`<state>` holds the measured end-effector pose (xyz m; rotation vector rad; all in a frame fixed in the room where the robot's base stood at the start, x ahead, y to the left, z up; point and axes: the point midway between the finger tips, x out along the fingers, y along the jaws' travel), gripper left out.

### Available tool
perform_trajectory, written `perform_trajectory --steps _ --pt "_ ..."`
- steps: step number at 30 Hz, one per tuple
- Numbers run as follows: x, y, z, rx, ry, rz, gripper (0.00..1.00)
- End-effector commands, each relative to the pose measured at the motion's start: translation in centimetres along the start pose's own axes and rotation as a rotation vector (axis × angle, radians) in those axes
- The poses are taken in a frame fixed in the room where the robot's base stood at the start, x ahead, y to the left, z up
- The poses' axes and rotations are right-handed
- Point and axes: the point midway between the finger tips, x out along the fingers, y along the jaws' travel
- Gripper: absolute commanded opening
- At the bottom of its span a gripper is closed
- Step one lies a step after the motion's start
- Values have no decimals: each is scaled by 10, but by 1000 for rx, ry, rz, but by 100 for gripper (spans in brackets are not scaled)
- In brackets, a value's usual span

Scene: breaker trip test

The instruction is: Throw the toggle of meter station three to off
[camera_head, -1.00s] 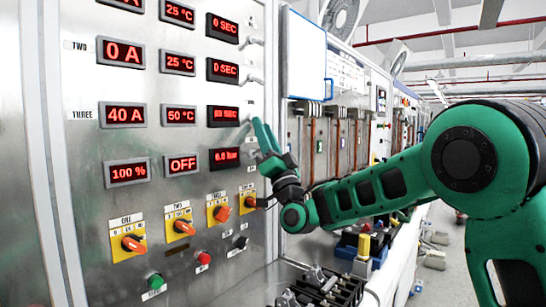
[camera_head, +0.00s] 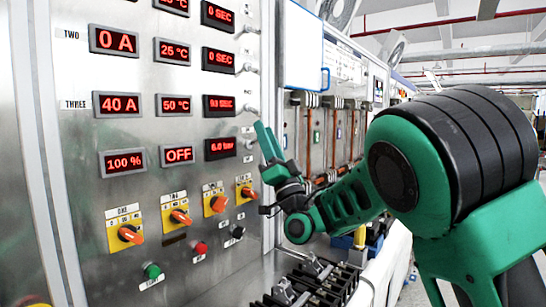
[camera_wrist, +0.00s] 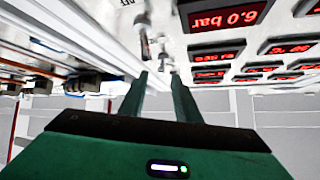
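The row marked THREE (camera_head: 74,104) is on the grey metal panel, with red readouts of 40 A, 50 °C and a blurred SEC value. Its small metal toggle (camera_head: 251,109) is at the right end of the row, near the panel's edge. Its lever position is too small to tell. My gripper (camera_head: 263,128) is just below and right of this toggle, fingers pointing up towards the panel. In the wrist view my two fingers (camera_wrist: 158,74) are apart with nothing held between them. Small metal levers (camera_wrist: 163,55) show beyond the tips; I cannot tell whether they touch.
The toggle of row TWO (camera_head: 247,68) is above. Below are a 6.0 bar readout (camera_head: 220,148), an OFF readout (camera_head: 179,154), orange rotary switches (camera_head: 129,234) and push buttons (camera_head: 152,270).

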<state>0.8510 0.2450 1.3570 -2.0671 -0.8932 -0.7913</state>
Motion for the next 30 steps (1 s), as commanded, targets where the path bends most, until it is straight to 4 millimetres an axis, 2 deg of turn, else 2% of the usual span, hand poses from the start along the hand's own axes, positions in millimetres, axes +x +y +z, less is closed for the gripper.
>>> perform_trajectory --steps 3,12,18,30 --pt "-10 2 5 -1 -7 4 30" --pt "-27 -1 2 -2 -2 -2 30" --pt "-45 1 3 -2 -4 2 30" --pt "-54 1 1 -1 -1 0 30"
